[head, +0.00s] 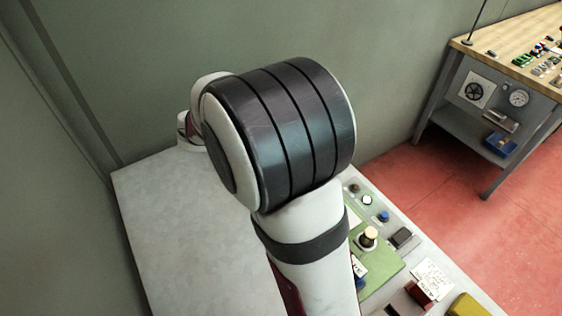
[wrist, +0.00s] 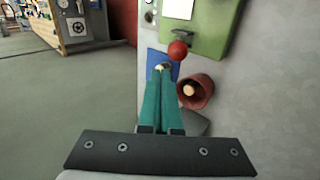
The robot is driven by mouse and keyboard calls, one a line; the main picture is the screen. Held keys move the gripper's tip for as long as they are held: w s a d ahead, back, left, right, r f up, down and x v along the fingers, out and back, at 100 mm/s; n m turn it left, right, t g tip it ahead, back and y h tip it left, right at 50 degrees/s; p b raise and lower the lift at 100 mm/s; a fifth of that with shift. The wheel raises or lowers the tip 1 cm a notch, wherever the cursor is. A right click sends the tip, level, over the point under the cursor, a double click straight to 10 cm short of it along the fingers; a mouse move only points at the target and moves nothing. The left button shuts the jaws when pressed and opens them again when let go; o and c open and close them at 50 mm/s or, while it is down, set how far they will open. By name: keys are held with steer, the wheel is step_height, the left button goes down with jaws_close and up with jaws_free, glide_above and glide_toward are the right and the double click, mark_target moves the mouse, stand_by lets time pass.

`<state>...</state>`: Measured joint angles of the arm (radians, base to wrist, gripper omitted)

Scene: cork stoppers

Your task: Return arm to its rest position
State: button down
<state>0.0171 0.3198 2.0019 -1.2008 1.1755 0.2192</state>
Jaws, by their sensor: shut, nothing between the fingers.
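My gripper (wrist: 162,74) shows in the wrist view with its two green fingers together and nothing between them. The fingertips appear in front of a small blue item (wrist: 155,56); I cannot tell whether they touch it. A reddish pot (wrist: 196,92) with a pale, cork-like piece (wrist: 189,90) inside lies in view just right of the fingers. In the head view my arm crosses the middle and hides much of the table, and the gripper is out of sight.
A red ball (wrist: 178,50) is near the green mat's edge in the wrist view. The pale table (head: 190,230) is bare left of my arm. A dark block (head: 402,238), a written card (head: 432,279) and a yellow item (head: 468,306) lie to the right. A workbench (head: 500,70) stands apart.

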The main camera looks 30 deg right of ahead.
steer(key=s+a+r+m+y, duration=0.2)
steer(key=s+a+m+y, duration=0.3)
steer(key=s+a, duration=1.3)
steer(key=s+y, duration=0.4)
steer(key=shift+s+a+r+m+y, duration=0.2)
steer(key=shift+a+m+y, duration=0.1)
steer(key=shift+a+y, duration=0.1)
steer(key=shift+d, duration=0.1)
